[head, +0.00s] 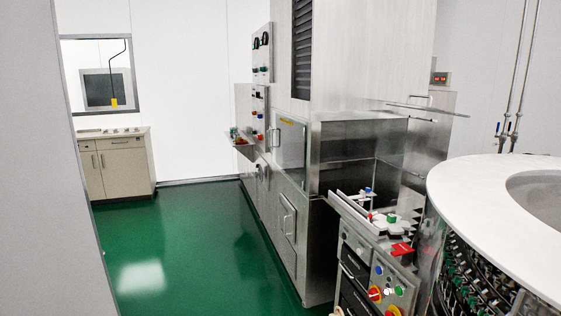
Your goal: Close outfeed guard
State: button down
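The stainless-steel washer (330,225) stands right of centre in the head view. Its near end has an open bay (350,145) above a low conveyor section. A thin flat panel (430,109) with a small handle sticks out roughly level at the top of this bay. It looks like the outfeed guard, raised, but I cannot tell for sure. A framed door (291,143) on the washer's long side looks shut. My gripper is not in view.
A control stand (375,268) with coloured buttons and red-yellow switches stands before the bay. A round white-topped machine (480,190) fills the right side. A grey wall (40,180) borders the left. The green floor (185,240) between is clear. A beige cabinet (122,165) stands at the back.

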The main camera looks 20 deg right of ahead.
aim_at(430, 99)
jog(key=i+z, duration=0.25)
jog(key=i, duration=0.25)
jog(key=i+z, duration=0.2)
jog(key=i, duration=0.3)
jog(key=i+j+z, duration=0.1)
jog(key=i+z, duration=0.15)
jog(key=i, duration=0.2)
jog(key=i+j+z, duration=0.2)
jog(key=i, duration=0.3)
jog(key=i+l+u, duration=0.15)
jog(key=i+l, duration=0.15)
jog(key=i, duration=0.25)
jog(key=i+l+u, duration=0.15)
jog(key=i+l, duration=0.2)
jog(key=i, duration=0.15)
jog(key=u, duration=5.9)
